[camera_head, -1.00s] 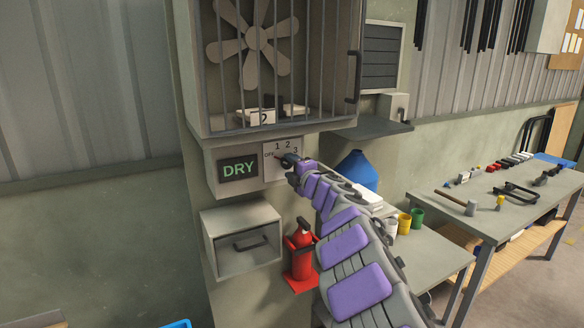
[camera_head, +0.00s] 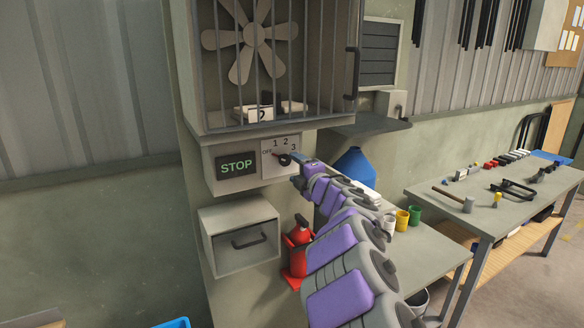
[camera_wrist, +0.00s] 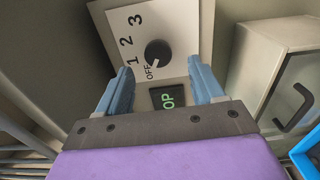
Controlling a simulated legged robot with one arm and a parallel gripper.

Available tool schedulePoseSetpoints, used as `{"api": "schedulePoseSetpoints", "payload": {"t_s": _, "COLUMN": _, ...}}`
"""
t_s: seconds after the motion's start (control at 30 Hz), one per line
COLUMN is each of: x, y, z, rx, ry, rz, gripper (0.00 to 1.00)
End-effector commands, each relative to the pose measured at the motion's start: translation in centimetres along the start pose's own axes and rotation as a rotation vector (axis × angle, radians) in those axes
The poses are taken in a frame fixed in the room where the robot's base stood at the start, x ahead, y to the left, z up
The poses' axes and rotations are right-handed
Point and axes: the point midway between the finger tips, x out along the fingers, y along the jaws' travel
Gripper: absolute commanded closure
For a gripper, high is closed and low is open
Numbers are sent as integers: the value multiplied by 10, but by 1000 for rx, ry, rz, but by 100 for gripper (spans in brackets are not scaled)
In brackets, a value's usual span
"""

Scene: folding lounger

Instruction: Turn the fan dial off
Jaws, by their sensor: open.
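The fan dial (camera_head: 284,160) is a dark round knob on a white panel marked OFF, 1, 2 and 3. In the wrist view the dial (camera_wrist: 158,51) has its pointer turned toward OFF. The display (camera_head: 237,167) left of the dial reads STOP in green. My gripper (camera_head: 298,157) is just right of the dial in the head view. In the wrist view my gripper (camera_wrist: 161,66) is open, its two blue fingers apart with the dial beyond and between their tips. I see no contact with the dial.
The caged fan (camera_head: 255,42) is above the panel, over a ledge. A grey drawer box (camera_head: 240,238) is below, with a red extinguisher (camera_head: 298,250) beside it. A workbench with tools (camera_head: 500,205) stands at the right.

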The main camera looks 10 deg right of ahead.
Motion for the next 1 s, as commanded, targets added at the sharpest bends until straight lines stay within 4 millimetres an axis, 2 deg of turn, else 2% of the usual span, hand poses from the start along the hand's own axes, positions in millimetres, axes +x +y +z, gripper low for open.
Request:
{"api": "schedulePoseSetpoints", "payload": {"t_s": 0.7, "x": -99, "y": -1, "z": 0, "rx": 1, "ry": -2, "rz": -2, "gripper": 33}}
{"api": "schedulePoseSetpoints", "payload": {"t_s": 0.83, "x": -113, "y": -2, "z": 1, "rx": 1, "ry": -5, "rz": -3, "gripper": 33}}
{"api": "schedulePoseSetpoints", "payload": {"t_s": 1.0, "x": -121, "y": -2, "z": 0, "rx": 1, "ry": -1, "rz": -2, "gripper": 33}}
